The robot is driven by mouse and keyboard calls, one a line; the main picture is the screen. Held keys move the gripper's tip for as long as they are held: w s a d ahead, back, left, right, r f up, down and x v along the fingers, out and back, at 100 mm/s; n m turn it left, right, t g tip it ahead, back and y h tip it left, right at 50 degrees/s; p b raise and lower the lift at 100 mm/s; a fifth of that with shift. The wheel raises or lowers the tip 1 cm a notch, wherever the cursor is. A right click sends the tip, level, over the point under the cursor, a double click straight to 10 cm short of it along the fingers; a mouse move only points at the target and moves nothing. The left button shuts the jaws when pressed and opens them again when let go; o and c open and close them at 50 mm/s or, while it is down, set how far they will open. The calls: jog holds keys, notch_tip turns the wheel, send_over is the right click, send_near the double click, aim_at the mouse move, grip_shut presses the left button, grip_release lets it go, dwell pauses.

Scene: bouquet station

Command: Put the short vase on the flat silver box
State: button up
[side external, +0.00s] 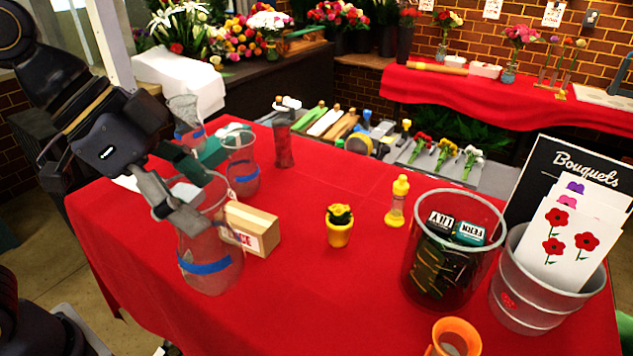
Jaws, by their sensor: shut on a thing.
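My gripper (197,198) is at the left side of the red-covered table. It is shut on the rim of a clear glass vase with a blue band (207,267). The vase looks about upright; I cannot tell whether its base touches the table. Another clear vase with a blue band (243,180) stands just behind it, and a third (188,138) is farther back. A pale flat thing (128,182) is partly hidden behind my gripper; I cannot tell whether it is the flat silver box.
A cardboard box (252,228) sits right beside the held vase. A yellow pot (339,226), a yellow-capped bottle (397,202), a dark-tinted bin (449,262), a metal bucket (535,303) and an orange cup (455,338) stand farther right. The table's middle front is clear.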

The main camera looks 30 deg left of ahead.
jog(key=shift+s+a+r, duration=0.15)
jog(key=shift+s+r, duration=0.05)
jog(key=shift+s, duration=0.1)
jog(key=shift+a+n, duration=0.2)
jog(key=shift+n, duration=0.2)
jog(key=w+a+r+n+t+y, duration=0.15)
jog(key=a+n+y, duration=0.4)
jog(key=a, duration=0.85)
jog(key=w+a+r+n+y, duration=0.25)
jog(key=a+n, duration=0.55)
jog(key=a, duration=0.6)
jog(key=w+r+x, duration=0.1)
jog(key=x, duration=0.8)
jog(key=w+d+x, duration=0.1)
jog(key=w+x, duration=0.1)
jog(key=x, duration=0.7)
jog(key=shift+w+h, duration=0.4)
jog(key=shift+w, duration=0.05)
jog(key=shift+m, duration=0.25)
